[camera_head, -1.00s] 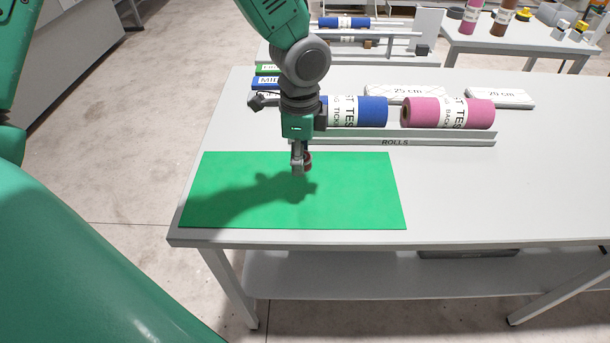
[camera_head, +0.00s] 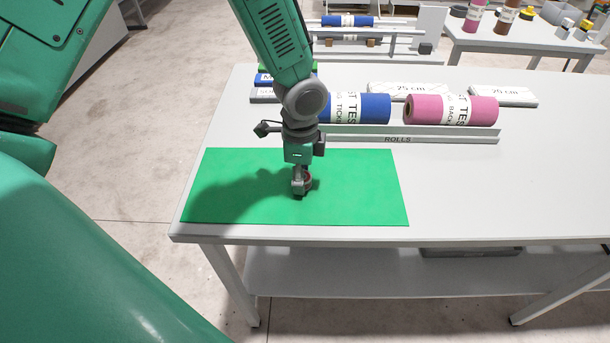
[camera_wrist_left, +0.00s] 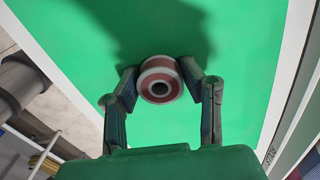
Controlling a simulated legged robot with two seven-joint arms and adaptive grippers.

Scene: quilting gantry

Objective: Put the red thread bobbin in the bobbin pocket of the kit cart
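The red thread bobbin (camera_wrist_left: 160,80) is a small reel with a red rim, pale bands and a dark centre. It sits between the two fingertips of my left gripper (camera_wrist_left: 159,82) in the left wrist view, with a fingertip against each side. In the head view my left gripper (camera_head: 300,187) points down low over the green mat (camera_head: 360,190), and the red of the bobbin (camera_head: 307,180) shows at its fingers. I cannot tell whether the bobbin touches the mat. My right gripper is not in view. I see no kit cart or bobbin pocket.
The mat lies on a white table (camera_head: 540,190). Behind it a rack marked ROLLS (camera_head: 440,136) holds a blue roll (camera_head: 372,108) and a pink roll (camera_head: 455,110). White 25 cm packs (camera_head: 405,88) lie behind. The table's right side is clear.

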